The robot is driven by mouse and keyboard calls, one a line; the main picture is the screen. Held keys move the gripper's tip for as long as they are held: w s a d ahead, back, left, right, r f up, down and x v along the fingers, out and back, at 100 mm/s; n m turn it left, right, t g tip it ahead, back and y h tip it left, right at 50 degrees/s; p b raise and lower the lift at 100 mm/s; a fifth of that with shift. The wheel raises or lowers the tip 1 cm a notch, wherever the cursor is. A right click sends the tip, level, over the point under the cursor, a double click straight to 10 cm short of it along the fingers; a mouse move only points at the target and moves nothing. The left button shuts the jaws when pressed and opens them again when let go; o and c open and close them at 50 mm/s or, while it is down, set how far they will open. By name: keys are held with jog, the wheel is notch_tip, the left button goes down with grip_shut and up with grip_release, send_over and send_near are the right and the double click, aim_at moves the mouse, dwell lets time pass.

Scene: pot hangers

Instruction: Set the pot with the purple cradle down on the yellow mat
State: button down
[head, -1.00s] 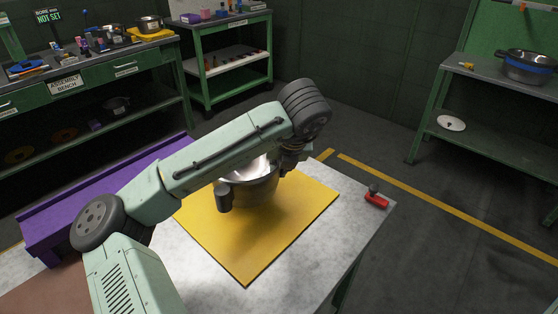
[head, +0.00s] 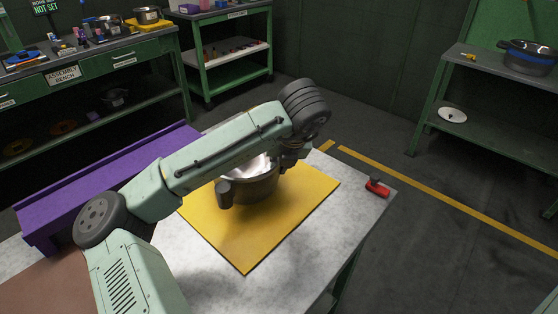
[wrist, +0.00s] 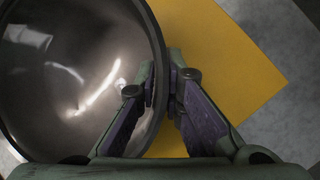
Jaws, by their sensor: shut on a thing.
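A metal pot (head: 262,187) with a dark outside and shiny inside is over the yellow mat (head: 245,245) in the head view, upright and partly hidden by my arm. My gripper (wrist: 165,78) is shut on the pot's rim, one finger inside and one outside. The pot (wrist: 70,90) fills the left of the wrist view, with the mat (wrist: 225,65) beyond its right side. I cannot tell if its base touches the mat. A long purple cradle-like piece (head: 110,180) stands at the left of the table.
A red object (head: 377,187) lies near the right table edge. Another pot with a blue band (head: 528,58) stands on the right rack. A pot (head: 147,15) sits on a yellow piece at the back bench. Bare grey tabletop surrounds the mat's front.

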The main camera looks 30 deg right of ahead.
jog(key=shift+f, duration=0.35)
jog(key=c, duration=1.6)
grip_release()
jog(key=shift+c, duration=0.2)
jog(key=w+r+p+v, duration=0.1)
jog(key=w+p+v, duration=0.1)
jog(key=v, duration=0.8)
jog(key=w+d+r+p+v, duration=0.1)
jog(key=w+p+v, duration=0.1)
jog(key=v, duration=0.8)
jog(key=shift+a+r+p, duration=0.25)
jog(key=shift+r+p, duration=0.05)
jog(key=shift+r, duration=0.25)
jog(key=shift+s, duration=0.1)
